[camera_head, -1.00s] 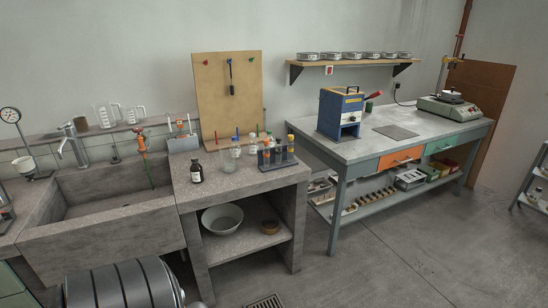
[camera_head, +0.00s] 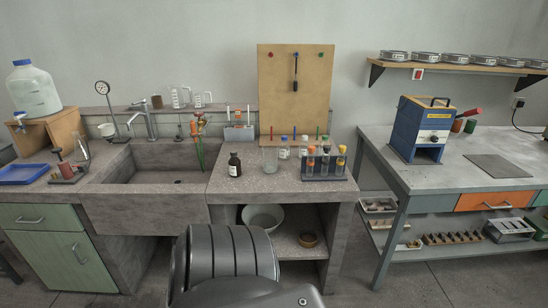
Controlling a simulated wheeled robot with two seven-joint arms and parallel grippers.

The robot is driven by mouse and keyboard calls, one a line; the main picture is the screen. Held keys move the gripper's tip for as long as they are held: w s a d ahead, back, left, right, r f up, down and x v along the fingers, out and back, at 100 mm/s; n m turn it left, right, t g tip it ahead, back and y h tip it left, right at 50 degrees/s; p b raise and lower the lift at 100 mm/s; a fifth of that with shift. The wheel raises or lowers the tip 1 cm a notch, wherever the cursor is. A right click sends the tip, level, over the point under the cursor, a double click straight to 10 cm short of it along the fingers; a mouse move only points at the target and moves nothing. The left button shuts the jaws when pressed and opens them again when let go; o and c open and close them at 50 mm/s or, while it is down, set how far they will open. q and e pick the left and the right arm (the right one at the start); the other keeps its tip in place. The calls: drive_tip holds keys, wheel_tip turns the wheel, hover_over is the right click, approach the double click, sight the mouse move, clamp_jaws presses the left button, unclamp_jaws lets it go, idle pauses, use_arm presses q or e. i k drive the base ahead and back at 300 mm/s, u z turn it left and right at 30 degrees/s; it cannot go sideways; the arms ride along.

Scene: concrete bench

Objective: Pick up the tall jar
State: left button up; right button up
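Several vessels stand on the concrete bench (camera_head: 225,186) right of the sink. A clear, straight-sided glass vessel (camera_head: 270,160) stands upright in front of the pegboard and looks like the tall jar, though I cannot be sure. A dark brown bottle (camera_head: 234,166) with a white label stands to its left. A small pale jar (camera_head: 284,153) stands close behind it to the right. A rack of capped tubes (camera_head: 325,168) stands further right, near the bench's front edge. Neither of my grippers is in view.
The sink (camera_head: 150,164) opens left of the vessels. A pegboard (camera_head: 296,92) stands behind them. A bowl (camera_head: 262,216) sits on the shelf below. A blue machine (camera_head: 420,130) stands on the separate table at right. Bare bench top lies around the brown bottle.

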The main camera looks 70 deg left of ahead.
sight(269, 152)
drive_tip(key=u, duration=0.6)
drive_tip(key=i, duration=0.85)
drive_tip(key=u, duration=0.8)
